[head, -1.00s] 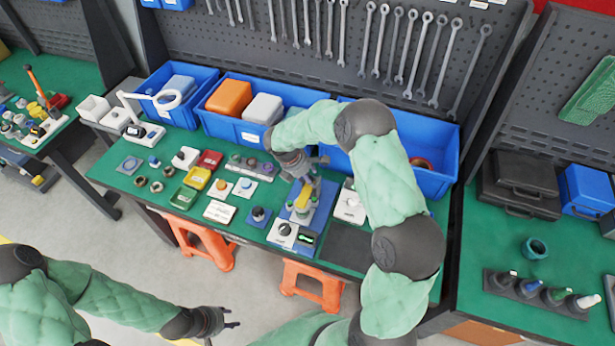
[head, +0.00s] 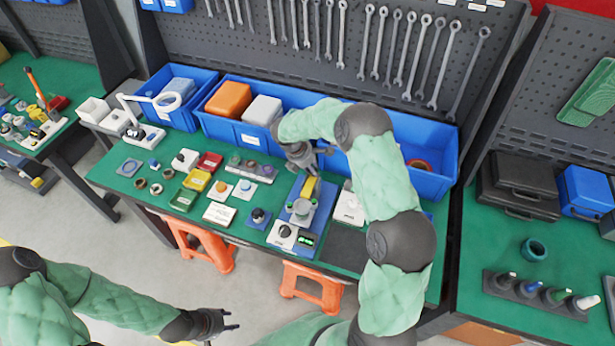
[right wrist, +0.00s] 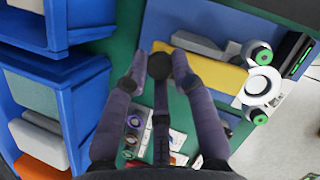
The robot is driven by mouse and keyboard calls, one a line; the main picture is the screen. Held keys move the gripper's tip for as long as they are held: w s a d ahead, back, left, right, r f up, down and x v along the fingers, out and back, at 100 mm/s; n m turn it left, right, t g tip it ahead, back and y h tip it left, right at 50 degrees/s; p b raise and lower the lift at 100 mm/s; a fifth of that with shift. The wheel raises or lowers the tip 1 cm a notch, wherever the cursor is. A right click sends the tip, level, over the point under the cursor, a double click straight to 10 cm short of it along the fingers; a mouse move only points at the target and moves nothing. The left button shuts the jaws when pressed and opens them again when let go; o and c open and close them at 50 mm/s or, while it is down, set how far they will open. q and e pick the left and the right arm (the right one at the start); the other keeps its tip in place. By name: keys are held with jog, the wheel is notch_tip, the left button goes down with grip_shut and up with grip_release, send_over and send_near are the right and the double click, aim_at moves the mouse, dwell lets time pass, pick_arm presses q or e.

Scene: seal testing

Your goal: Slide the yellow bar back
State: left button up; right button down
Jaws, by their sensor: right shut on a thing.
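The yellow bar (head: 309,187) lies on the blue base (head: 325,205) of the test device on the green table. It points back from a grey-white round part (head: 301,207). In the right wrist view the yellow bar (right wrist: 215,73) runs from the white round part (right wrist: 262,87) with green-topped posts toward my fingers. My right gripper (head: 306,163) is at the bar's back end, and in the right wrist view (right wrist: 160,65) its fingers are shut on that end, hiding it partly. My left gripper (head: 233,320) is open and empty, low in front of the table.
Blue bins (head: 435,185) line the back of the table, close behind my right gripper. A white device (head: 349,207) stands right of the base. Buttons, dials and small trays (head: 197,179) fill the left. A display box (head: 307,239) is in front.

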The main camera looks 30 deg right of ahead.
jog(key=shift+w+d+r, duration=0.2)
jog(key=shift+w+d, duration=0.7)
jog(key=shift+d, duration=0.2)
jog(key=c, duration=1)
grip_release()
jog(key=shift+d, duration=0.1)
jog(key=shift+f, duration=0.15)
jog(key=v, duration=1.2)
